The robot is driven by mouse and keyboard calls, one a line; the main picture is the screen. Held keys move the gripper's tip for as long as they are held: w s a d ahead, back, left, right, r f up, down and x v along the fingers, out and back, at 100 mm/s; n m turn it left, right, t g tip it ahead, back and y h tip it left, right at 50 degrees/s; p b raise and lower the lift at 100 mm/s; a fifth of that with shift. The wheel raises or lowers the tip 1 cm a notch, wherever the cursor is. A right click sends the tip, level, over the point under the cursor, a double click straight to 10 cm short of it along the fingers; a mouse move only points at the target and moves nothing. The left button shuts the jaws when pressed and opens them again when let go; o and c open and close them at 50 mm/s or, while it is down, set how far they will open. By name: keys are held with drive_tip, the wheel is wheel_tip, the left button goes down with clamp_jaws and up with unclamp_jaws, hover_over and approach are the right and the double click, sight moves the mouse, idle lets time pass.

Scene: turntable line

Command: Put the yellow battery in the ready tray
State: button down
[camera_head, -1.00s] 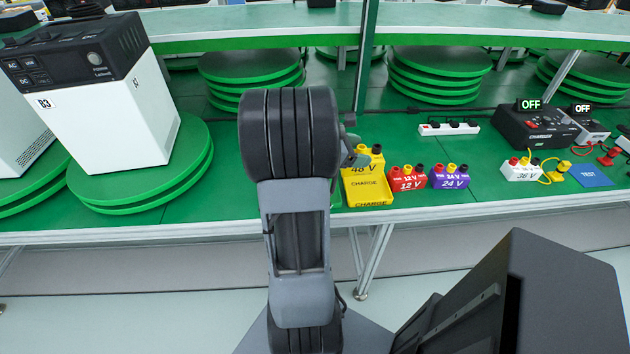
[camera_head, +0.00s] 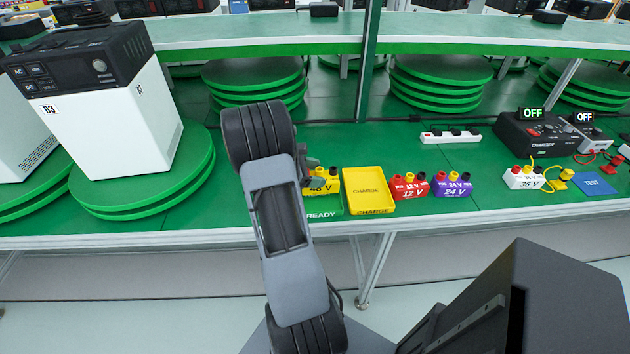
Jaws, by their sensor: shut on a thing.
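The yellow 48 V battery (camera_head: 325,186) is at the green ready tray (camera_head: 325,212), left of the yellow charge tray. My gripper (camera_head: 314,180) is shut on the battery, partly covering its upper left side. My arm hides the left part of the ready tray. Whether the battery rests on the tray floor or is held just above it, I cannot tell. The charge tray (camera_head: 368,189) is empty.
A red 12 V battery (camera_head: 410,187) and a purple 24 V battery (camera_head: 452,185) stand right of the charge tray. A white 36 V battery (camera_head: 523,178) is further right, near the charger (camera_head: 535,135). A white power station (camera_head: 105,125) stands on a turntable at left.

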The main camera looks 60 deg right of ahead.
drive_tip(key=shift+f, duration=1.4)
drive_tip(key=shift+f, duration=0.15)
drive_tip(key=shift+c, duration=0.5)
unclamp_jaws()
drive_tip(key=v, duration=1.2)
drive_tip(key=s+a+r+m+t+y, duration=0.1)
drive_tip(key=a+r+m+t+y, duration=0.1)
drive_tip(key=a, duration=0.8)
drive_tip(key=s+a+r+m+t+y, duration=0.2)
drive_tip(key=a+t, duration=0.4)
drive_tip(key=a, duration=0.4)
drive_tip(key=s+a+r+m+t+y, duration=0.2)
drive_tip(key=a+y, duration=0.4)
drive_tip(key=a, duration=0.5)
drive_tip(key=r+m+t, duration=0.1)
drive_tip(key=m+t, duration=0.1)
drive_tip(key=shift+r+t, duration=0.25)
drive_tip(key=shift+t, duration=0.05)
